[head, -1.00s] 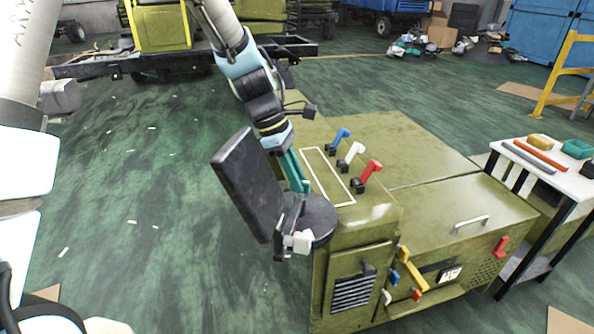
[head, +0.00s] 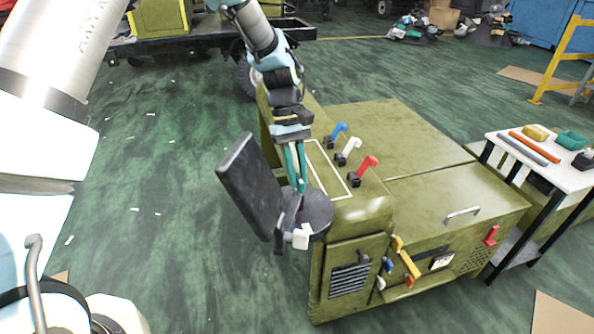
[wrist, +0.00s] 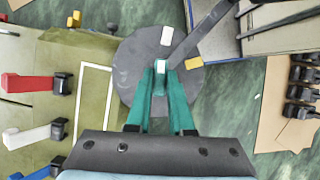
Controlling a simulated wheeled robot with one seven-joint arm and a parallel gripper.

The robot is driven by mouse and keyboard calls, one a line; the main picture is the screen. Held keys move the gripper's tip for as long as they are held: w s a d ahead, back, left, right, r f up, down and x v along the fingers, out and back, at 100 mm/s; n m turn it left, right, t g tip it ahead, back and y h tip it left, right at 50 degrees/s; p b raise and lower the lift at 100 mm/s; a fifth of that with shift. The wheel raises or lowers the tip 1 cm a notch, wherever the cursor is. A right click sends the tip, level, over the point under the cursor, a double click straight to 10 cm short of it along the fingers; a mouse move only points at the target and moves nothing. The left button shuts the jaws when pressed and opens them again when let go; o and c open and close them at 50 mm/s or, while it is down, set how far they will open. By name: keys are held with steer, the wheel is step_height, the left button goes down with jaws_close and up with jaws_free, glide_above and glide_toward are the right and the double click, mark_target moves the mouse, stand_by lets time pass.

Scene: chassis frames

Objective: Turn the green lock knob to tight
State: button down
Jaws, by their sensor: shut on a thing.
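A dark round disc (head: 318,212) sits on the near left corner of the olive machine's top, with a dark flat panel (head: 245,180) standing beside it. My gripper (head: 302,187) points down at the disc with its teal fingers. In the wrist view, the fingers (wrist: 161,82) are closed around a small piece with a pale top (wrist: 160,66) over the disc (wrist: 128,72). This piece is where the green lock knob seems to be, but the fingers hide most of it. A white block (wrist: 166,35) and a yellow block (wrist: 193,63) lie at the disc's rim.
Blue (head: 338,131), white (head: 348,150) and red (head: 366,167) levers stand on the machine top right of my gripper. Coloured handles (head: 408,263) project from its front. A white table (head: 540,165) with tools is at the right. Green floor is open at left.

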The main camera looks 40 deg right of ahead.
steer(key=shift+m+y, duration=0.3)
steer(key=shift+m, duration=0.4)
steer(key=shift+s, duration=0.1)
steer(key=c, duration=0.8)
jaws_free()
steer(key=b+v, duration=0.2)
steer(key=v, duration=0.9)
steer(key=shift+f, duration=0.1)
